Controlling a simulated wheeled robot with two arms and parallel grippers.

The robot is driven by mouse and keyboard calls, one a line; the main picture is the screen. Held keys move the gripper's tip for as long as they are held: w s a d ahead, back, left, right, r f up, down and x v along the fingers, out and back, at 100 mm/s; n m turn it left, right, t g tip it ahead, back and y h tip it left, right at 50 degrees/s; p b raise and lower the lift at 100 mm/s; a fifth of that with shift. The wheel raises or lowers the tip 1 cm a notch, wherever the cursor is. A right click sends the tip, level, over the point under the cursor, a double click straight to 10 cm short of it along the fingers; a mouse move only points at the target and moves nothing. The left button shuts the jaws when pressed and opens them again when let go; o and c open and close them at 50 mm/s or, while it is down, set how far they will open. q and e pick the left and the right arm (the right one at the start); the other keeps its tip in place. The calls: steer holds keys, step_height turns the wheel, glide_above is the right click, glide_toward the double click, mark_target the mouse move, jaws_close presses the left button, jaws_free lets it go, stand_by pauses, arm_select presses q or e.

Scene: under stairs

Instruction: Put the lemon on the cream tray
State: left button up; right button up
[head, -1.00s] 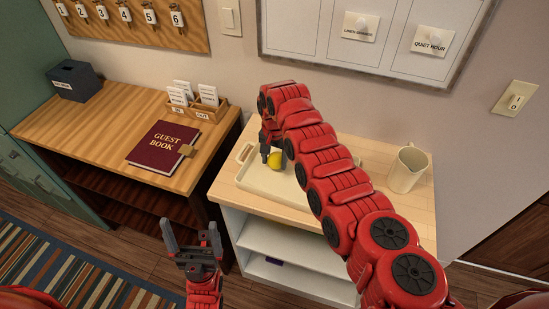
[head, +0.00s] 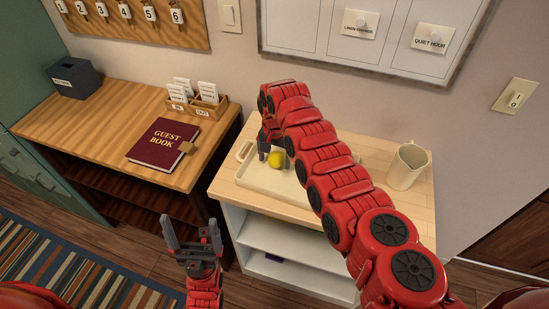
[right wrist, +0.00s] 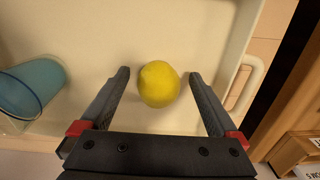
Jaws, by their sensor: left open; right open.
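The yellow lemon (head: 276,159) rests on the cream tray (head: 262,183), which lies on the light wooden top of a white shelf unit. My right gripper (head: 274,150) is at the lemon, pointing down. In the right wrist view the lemon (right wrist: 159,84) sits on the bare tray floor (right wrist: 200,28) between the spread fingertips of my right gripper (right wrist: 158,76), with a gap on each side. My left gripper (head: 190,234) is open and empty, low in front of the furniture. My right arm hides part of the tray in the head view.
A blue cup (right wrist: 30,85) shows at the left of the right wrist view. A cream pitcher (head: 408,167) stands on the right of the top. A wooden desk to the left bears a guest book (head: 163,144) and a card holder (head: 203,108).

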mark_target(275, 156)
steer(key=shift+w+r, duration=0.15)
steer(key=shift+r, duration=0.3)
step_height(275, 156, up, 9)
steer(key=b, duration=0.4)
step_height(275, 156, up, 2)
steer(key=shift+r, duration=0.1)
